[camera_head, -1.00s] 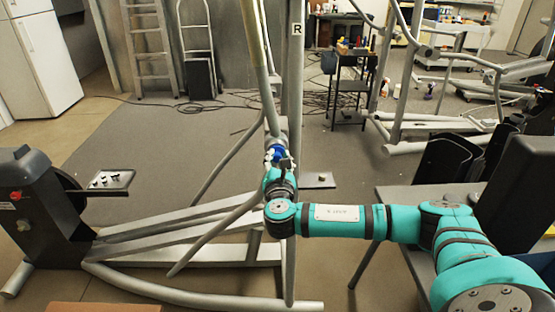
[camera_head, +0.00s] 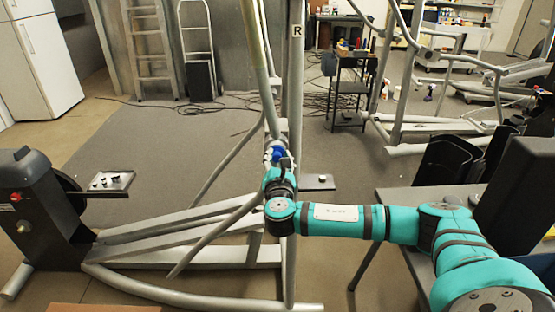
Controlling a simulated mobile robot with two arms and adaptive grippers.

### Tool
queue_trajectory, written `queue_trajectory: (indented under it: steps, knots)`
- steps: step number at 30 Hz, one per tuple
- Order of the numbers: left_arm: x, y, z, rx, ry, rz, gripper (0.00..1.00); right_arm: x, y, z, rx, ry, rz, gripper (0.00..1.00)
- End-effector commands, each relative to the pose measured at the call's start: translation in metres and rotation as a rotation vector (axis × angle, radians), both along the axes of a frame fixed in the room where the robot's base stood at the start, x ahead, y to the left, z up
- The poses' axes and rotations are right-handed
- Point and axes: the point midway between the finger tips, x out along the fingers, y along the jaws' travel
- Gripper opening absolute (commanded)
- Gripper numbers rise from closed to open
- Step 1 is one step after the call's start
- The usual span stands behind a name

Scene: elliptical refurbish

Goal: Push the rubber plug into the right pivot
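The elliptical's right upright (camera_head: 296,70), marked with an R label, stands in the middle of the view. The right pivot (camera_head: 283,127) is at the lower end of the slanted handle tube. My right gripper (camera_head: 279,157) is at the pivot, at the end of the teal arm from the right. A small blue part (camera_head: 278,154) shows at the gripper; whether it is the plug or part of the gripper is unclear. The fingers are small and partly hidden, so their opening cannot be told. I cannot make out the rubber plug. My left gripper is not in view.
The elliptical's grey frame tubes (camera_head: 190,254) spread low across the floor. A dark table (camera_head: 400,200) with black covers is at the right. Carpet (camera_head: 120,140) behind is mostly clear, with cables farther back.

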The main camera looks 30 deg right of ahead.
Motion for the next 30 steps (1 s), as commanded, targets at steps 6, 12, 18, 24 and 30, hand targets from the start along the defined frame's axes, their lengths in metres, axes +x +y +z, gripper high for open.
queue_trajectory:
  steps: [6,12,18,24,30]
  knots:
    - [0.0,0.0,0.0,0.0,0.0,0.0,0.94,0.0,0.0,0.0,0.0,0.0,0.0,0.51]
    - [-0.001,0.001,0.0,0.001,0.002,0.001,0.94,-0.001,0.0,0.0,0.0,0.0,0.0,0.51]
    - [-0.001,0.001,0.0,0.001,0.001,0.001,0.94,-0.02,0.013,-0.002,0.002,0.003,0.003,0.51]
    - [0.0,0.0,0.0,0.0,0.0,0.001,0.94,-0.057,0.036,-0.001,0.002,0.002,0.003,0.51]
    - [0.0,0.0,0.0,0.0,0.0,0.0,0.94,-0.087,0.055,-0.001,0.002,0.001,0.002,0.51]
